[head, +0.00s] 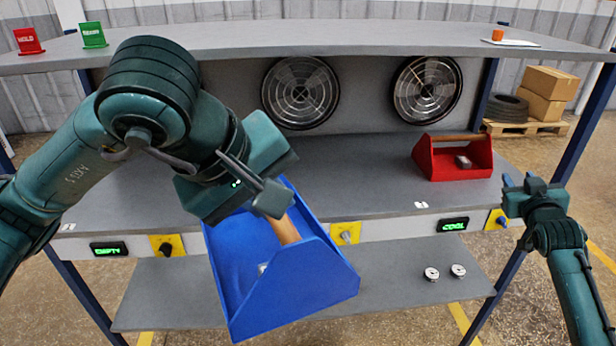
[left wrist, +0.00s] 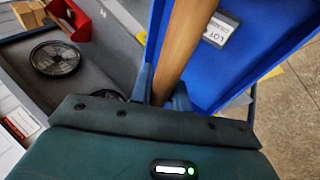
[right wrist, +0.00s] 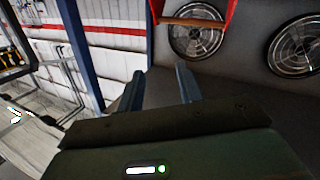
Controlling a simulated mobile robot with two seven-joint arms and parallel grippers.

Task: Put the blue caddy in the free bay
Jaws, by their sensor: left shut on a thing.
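The blue caddy (head: 305,285) hangs tilted in front of the bench's front edge, covering part of that edge and the lower shelf. My left gripper (head: 277,203) is shut on its wooden handle; the left wrist view shows the handle (left wrist: 180,50) between the fingers. A red caddy (head: 460,160) stands upright in the right bay, above a display (head: 453,225) reading COOL. The left display (head: 108,248) reads EMPTY; the bench above it looks bare, though my left arm hides part. My right gripper (head: 535,190) is open and empty right of the bench.
An overhead shelf (head: 350,40) spans the bench and carries red (head: 28,41) and green (head: 93,35) signs at left. Two round fans (head: 300,92) are on the back panel. Knobs (head: 346,234) stick out along the front edge. The lower shelf (head: 400,295) holds two small round parts.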

